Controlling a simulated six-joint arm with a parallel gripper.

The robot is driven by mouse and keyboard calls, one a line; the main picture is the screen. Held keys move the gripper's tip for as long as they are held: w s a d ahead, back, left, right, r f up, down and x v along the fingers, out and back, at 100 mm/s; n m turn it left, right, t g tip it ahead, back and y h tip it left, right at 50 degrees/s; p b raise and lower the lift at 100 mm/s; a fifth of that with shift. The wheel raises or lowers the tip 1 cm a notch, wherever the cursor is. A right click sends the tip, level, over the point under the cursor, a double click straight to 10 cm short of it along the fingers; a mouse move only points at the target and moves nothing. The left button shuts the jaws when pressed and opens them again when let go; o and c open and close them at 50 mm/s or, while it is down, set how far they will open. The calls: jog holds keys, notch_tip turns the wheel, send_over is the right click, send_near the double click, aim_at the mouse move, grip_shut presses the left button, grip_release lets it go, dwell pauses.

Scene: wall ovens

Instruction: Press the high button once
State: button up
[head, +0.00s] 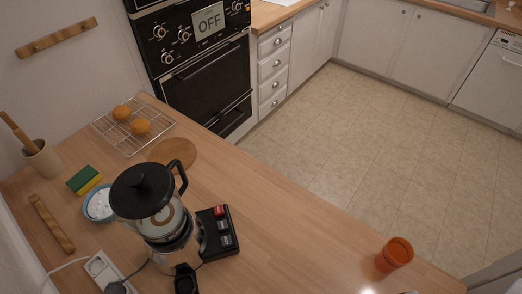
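A glass jug appliance with a black lid (142,188) and black handle stands on the wooden counter, left of centre. A black control panel (231,246) lies at its right side. The panel has a red button (219,211) at its far end, a grey button (223,226) in the middle and another greyish button (226,240) nearest me. Their labels are too small to read, so I cannot tell which is the high one. My gripper is not clearly in view, and nothing is seen touching the buttons.
A black part (185,279) below the jug is unclear. A power strip (102,270) with cords lies left of it. A wire rack (134,128), wooden board (173,152), blue-rimmed bowl (99,203) and sponge (84,180) sit behind. An orange cup (395,254) stands right; counter between is clear.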

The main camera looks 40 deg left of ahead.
grip_shut()
dwell(0.7)
dwell(0.7)
